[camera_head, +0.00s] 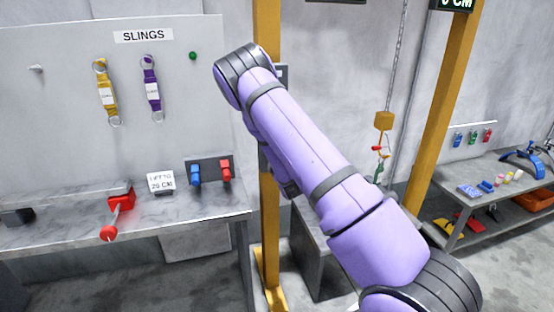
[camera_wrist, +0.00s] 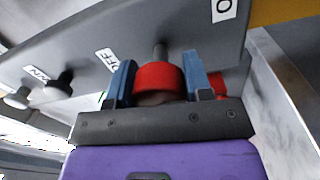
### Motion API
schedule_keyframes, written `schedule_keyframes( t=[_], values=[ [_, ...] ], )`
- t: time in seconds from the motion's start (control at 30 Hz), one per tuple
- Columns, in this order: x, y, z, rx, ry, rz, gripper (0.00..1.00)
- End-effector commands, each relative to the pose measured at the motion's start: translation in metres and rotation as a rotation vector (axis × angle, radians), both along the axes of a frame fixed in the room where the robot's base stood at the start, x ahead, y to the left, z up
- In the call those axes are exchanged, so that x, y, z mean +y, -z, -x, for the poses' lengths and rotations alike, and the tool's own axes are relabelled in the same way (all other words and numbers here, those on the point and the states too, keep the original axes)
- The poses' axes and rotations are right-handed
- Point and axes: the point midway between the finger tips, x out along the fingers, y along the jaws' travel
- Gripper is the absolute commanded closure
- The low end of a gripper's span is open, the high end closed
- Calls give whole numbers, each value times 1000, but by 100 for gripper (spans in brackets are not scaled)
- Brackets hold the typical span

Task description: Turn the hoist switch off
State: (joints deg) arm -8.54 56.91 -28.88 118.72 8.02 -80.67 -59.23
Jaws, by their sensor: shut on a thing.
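A red knob (camera_wrist: 160,77) on a short grey stem sticks out of a grey panel (camera_wrist: 185,25) in the wrist view. My gripper (camera_wrist: 160,62) has one blue finger on each side of the knob and is shut on it. A white label reading OFF (camera_wrist: 107,58) is on the panel left of the knob. Another label (camera_wrist: 224,10), partly cut off, is at upper right. In the head view my lilac arm reaches up to the yellow post, and my gripper and the knob are hidden. The knob's exact turn cannot be told.
Another red part (camera_wrist: 217,86) shows behind the right finger. In the head view, a yellow post (camera_head: 268,215) stands behind my arm, with a workbench (camera_head: 60,235) left and a chain hook (camera_head: 380,150) right.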

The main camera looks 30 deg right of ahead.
Motion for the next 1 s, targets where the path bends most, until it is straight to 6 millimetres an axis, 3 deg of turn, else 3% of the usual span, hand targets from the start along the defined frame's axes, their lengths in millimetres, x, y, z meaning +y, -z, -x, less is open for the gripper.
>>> schedule_keyframes(
  t=[0.27,0.3,0.4,0.77,1.0],
  values=[
    [0,1,0,2,0,2,78],
    [0,1,0,2,0,2,49],
    [0,1,0,1,0,1,29],
    [2,1,5,1,0,0,29],
    [12,2,40,4,-1,0,29]
  ],
)
